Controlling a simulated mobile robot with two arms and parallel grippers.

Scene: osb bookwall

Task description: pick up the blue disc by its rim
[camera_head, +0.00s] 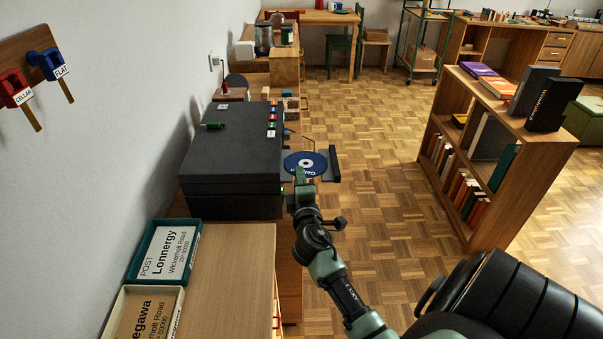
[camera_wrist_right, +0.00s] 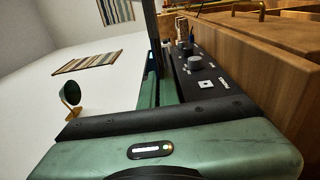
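The blue disc (camera_head: 305,164), with pale lettering and a pale centre, lies face up beside the right side of the black box (camera_head: 233,150) in the head view. I cannot make out the disc in the right wrist view. My left gripper is not in view.
Below the box, a wooden cabinet top carries a teal tray (camera_head: 134,279) and a cream tray (camera_head: 121,292) with address cards. A bookshelf (camera_head: 498,110) stands at right, with open parquet (camera_head: 375,140) between. The wrist view shows a black panel with knobs (camera_wrist_right: 195,63) close by.

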